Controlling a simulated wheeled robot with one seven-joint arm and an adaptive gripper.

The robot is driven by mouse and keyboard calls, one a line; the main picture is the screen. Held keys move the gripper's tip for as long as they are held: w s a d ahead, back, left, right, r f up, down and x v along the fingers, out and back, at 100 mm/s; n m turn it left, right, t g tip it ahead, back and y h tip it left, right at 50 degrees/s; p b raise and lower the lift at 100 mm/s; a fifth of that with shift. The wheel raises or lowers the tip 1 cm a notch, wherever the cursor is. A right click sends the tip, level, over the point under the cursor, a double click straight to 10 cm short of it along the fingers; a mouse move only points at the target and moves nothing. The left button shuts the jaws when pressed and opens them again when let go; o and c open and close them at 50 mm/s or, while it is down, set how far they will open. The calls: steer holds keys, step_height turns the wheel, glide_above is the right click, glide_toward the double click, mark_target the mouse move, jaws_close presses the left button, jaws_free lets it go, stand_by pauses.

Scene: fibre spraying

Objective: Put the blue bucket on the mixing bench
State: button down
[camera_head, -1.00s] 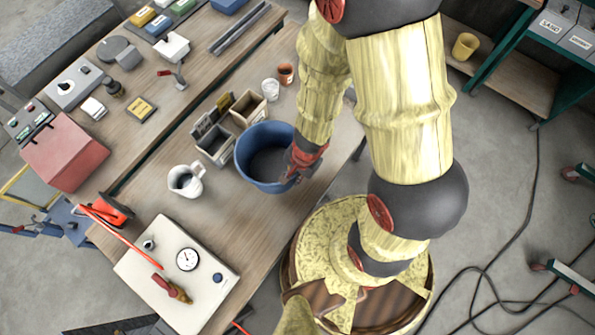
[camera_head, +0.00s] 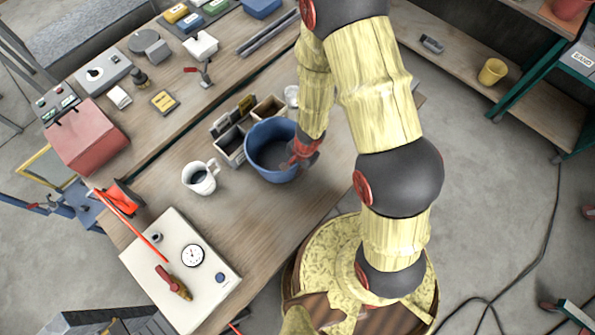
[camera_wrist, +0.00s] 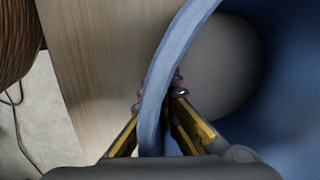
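The blue bucket (camera_head: 254,165) stands upright on the near wooden bench (camera_head: 225,215), close to its right edge. In the wrist view the pale blue rim of the bucket (camera_wrist: 176,48) runs between the two fingers of my gripper (camera_wrist: 160,98). One finger is outside the wall and one inside, with both tips against or very close to the rim. In the head view my gripper (camera_head: 298,158) is at the bucket's right side. The inside looks dark and empty. No label shows which surface is the mixing bench.
A white mug (camera_head: 199,179) and small open bins (camera_head: 231,146) stand close to the bucket's left. A white gauge box (camera_head: 180,270) is at the bench's front. A second bench (camera_head: 165,125) behind holds tools and a red box (camera_head: 88,142). A low shelf (camera_head: 460,70) holds a yellow cup (camera_head: 492,71).

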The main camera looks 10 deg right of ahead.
steer(key=shift+f+b, duration=0.6)
steer(key=shift+f, duration=0.85)
steer(key=c, duration=2.3)
jaws_free()
steer(key=shift+o, duration=1.3)
